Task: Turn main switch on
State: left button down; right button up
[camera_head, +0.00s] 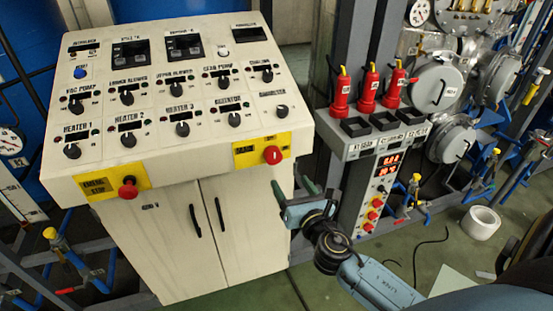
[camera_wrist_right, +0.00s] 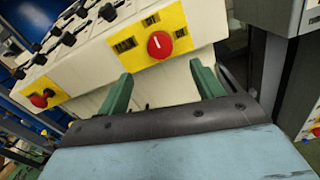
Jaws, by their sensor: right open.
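The main switch appears to be the round red knob (camera_head: 272,155) on a yellow plate at the right of the cream control panel's front edge. A short pale mark shows on its face, upright in the head view. In the right wrist view, the knob (camera_wrist_right: 160,44) sits ahead of the green fingers, between them sideways and apart from both. My right gripper (camera_head: 293,186) is open and empty, just below and right of the knob in the head view; its spread fingers also show in the wrist view (camera_wrist_right: 160,70). My left gripper is not in view.
A red emergency stop button (camera_head: 128,188) is on another yellow plate at the left. Black rotary knobs cover the cream console (camera_head: 160,80). A grey post with a box (camera_head: 375,140) holding red bottle-like items stands close at the right of the console. Floor shows below.

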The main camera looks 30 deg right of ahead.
aim_at(275, 158)
jog(key=w, duration=0.3)
jog(key=w+d, duration=0.1)
jog(key=w, duration=0.3)
jog(key=w+d, duration=0.1)
jog(key=w, duration=0.2)
jog(key=shift+w, duration=0.35)
jog(key=c, duration=1)
